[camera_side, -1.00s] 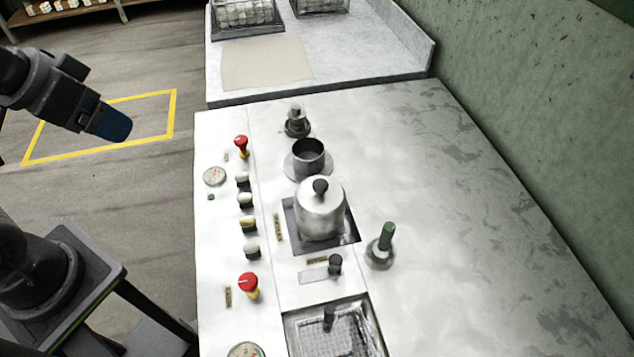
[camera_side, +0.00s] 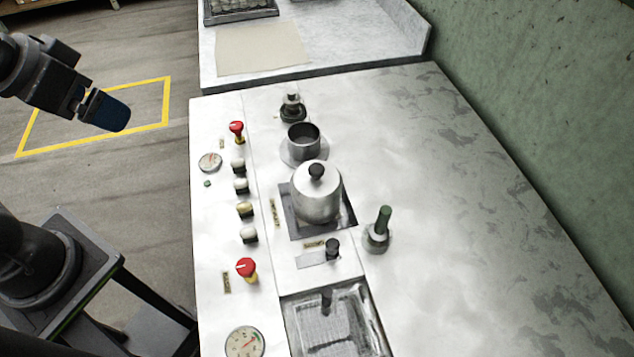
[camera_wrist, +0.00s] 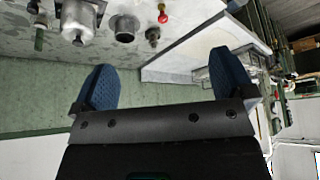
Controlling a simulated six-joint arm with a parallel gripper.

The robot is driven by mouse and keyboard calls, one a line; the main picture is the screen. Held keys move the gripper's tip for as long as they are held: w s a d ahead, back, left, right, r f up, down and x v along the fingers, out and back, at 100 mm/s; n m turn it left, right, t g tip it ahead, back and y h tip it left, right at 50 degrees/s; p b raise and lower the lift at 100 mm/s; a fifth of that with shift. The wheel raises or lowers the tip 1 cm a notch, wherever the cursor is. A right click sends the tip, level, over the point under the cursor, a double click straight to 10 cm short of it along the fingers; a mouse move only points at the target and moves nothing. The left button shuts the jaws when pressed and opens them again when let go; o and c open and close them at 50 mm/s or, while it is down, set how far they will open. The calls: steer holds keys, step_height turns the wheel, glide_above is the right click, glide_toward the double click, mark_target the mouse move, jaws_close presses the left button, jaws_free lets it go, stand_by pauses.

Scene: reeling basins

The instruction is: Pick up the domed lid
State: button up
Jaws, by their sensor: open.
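The domed lid (camera_side: 316,176) is silvery metal with a black knob on top. It sits on a round metal pot (camera_side: 318,207) set in a dark square recess in the middle of the bench; the seam between them is hard to make out. The pot and lid also show at the top left of the wrist view (camera_wrist: 79,17), partly cut off. My gripper (camera_side: 108,112) hangs in the air at the upper left, off the bench and well away from the lid. In the wrist view its two blue fingers (camera_wrist: 165,78) are wide apart with nothing between them.
A dark open cup (camera_side: 304,136) stands just behind the pot. A green-handled tool (camera_side: 380,228) stands to its right. Red knobs (camera_side: 246,267), pale knobs and gauges line the bench's left side. A basin (camera_side: 335,325) lies in front. The bench's right side is clear.

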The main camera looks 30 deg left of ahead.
steer(key=n+g+h, duration=0.2)
steer(key=n+g, duration=0.4)
steer(key=n, duration=1.2)
glide_above(316, 168)
steer(key=a, duration=0.2)
step_height(316, 168, down, 4)
steer(key=f, duration=0.5)
steer(key=d+f, duration=0.1)
steer(key=f, duration=0.2)
steer(key=shift+s, duration=0.1)
steer(key=shift+d+f, duration=0.25)
steer(key=shift+f, duration=1.05)
steer(key=shift+d+f, duration=0.25)
steer(key=shift+f, duration=1)
steer(key=shift+c, duration=0.5)
steer(key=c, duration=0.7)
